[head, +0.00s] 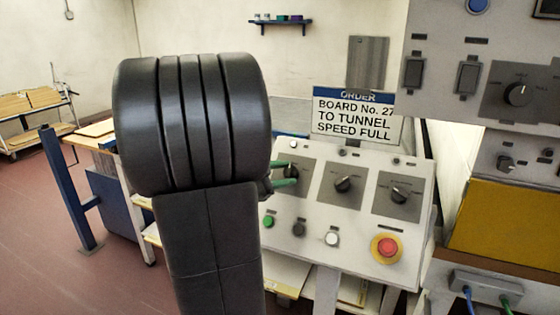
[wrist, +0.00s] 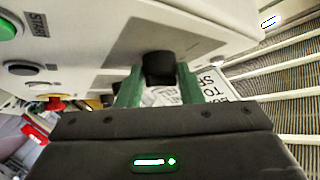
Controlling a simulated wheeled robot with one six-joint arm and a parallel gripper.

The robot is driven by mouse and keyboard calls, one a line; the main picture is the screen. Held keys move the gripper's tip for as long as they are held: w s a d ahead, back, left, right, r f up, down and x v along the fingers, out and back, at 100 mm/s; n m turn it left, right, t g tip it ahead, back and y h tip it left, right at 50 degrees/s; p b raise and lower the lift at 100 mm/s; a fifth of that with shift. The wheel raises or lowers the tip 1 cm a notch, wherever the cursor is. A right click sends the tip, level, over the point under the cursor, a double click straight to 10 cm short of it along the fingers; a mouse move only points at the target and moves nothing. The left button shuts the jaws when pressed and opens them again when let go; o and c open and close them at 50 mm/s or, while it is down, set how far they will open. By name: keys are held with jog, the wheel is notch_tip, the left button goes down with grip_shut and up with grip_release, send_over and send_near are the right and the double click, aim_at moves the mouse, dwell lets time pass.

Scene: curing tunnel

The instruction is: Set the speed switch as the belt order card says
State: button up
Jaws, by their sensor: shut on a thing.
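The order card (head: 352,118) stands above the console and reads "BOARD No. 27 TO TUNNEL SPEED FULL". My gripper (head: 288,173) reaches the left rotary switch (head: 291,170) on the sloped console, with its green fingers at the knob. In the wrist view, the black knob (wrist: 160,68) sits between the two green fingers of my gripper (wrist: 159,80), which is shut on it. The knob's pointer and scale lettering cannot be read. Two more rotary switches, a middle one (head: 343,184) and a right one (head: 399,195), share the console.
Below the switches are a green button (head: 269,221), a black button (head: 298,229), a white button (head: 332,239) and a red emergency stop (head: 386,248). A separate panel at right carries another rotary knob (head: 517,95). My arm hides the middle left.

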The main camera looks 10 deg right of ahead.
jog(key=m+g+p, duration=0.2)
jog(key=p, duration=0.1)
jog(key=r+m+g+p, duration=0.1)
jog(key=m, duration=0.1)
jog(key=shift+w+y+p, duration=0.25)
jog(key=shift+y+p, duration=0.05)
jog(key=shift+y, duration=0.1)
jog(key=m+g+y+p, duration=0.1)
jog(key=m+p, duration=0.1)
jog(key=m+g+p, duration=0.1)
jog(key=p, duration=0.1)
jog(key=shift+w+d+r+m+g+y, duration=0.1)
jog(key=shift+w+r+m+g+y, duration=0.1)
jog(key=shift+m+g+y, duration=0.15)
jog(key=m+g+y+p, duration=0.1)
jog(key=m+y+p, duration=0.1)
jog(key=m+p, duration=0.1)
jog(key=shift+d+p, duration=0.1)
jog(key=shift+p, duration=0.5)
jog(key=shift+w+f+m+g+y+p, duration=0.1)
jog(key=shift+m+g+y+p, duration=0.25)
jog(key=shift+m+y+p, duration=0.45)
jog(key=o, duration=1)
jog(key=shift+c, duration=0.2)
